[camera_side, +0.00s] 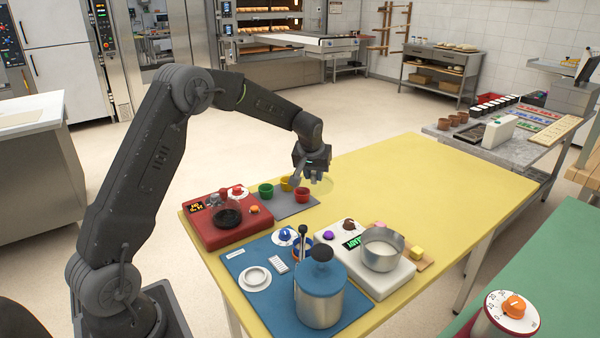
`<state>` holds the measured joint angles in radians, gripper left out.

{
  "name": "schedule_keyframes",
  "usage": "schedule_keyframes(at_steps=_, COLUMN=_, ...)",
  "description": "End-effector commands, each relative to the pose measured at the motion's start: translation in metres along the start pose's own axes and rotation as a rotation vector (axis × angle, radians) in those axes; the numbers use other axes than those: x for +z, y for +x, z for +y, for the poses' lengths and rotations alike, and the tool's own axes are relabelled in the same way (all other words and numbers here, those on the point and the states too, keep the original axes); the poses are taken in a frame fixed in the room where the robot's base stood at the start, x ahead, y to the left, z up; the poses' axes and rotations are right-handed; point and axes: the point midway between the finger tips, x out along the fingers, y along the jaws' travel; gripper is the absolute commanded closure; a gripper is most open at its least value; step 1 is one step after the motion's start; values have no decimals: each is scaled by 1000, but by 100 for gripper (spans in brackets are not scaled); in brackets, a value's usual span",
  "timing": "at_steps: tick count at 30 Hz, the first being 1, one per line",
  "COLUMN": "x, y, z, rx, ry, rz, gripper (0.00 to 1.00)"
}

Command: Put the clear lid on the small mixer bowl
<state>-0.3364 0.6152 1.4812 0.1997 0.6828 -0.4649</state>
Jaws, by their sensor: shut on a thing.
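My gripper (314,178) points down above the far left part of the yellow table. It is shut on the clear lid (329,187), a faint see-through disc that shows just below and right of the jaws. The lid looks raised off the table, but its height is hard to judge. The small mixer bowl seems to be the open steel bowl (383,262) on the white machine (349,264), nearer the camera and to the right of my gripper. Its inside shows pale, and no lid is on it. The finger contact is too small to see.
A red machine (213,236) with a dark glass vessel stands at the left. Small coloured cups, including a red cup (302,195), stand on a grey mat (284,211). A tall steel canister (320,304) with a blue top stands on the blue mat (252,302). The table's right side is clear.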

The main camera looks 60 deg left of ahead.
Motion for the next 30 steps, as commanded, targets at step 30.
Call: schedule_keyframes(at_steps=30, x=134, y=-96, z=205, rx=156, ry=377, rz=-1, gripper=95)
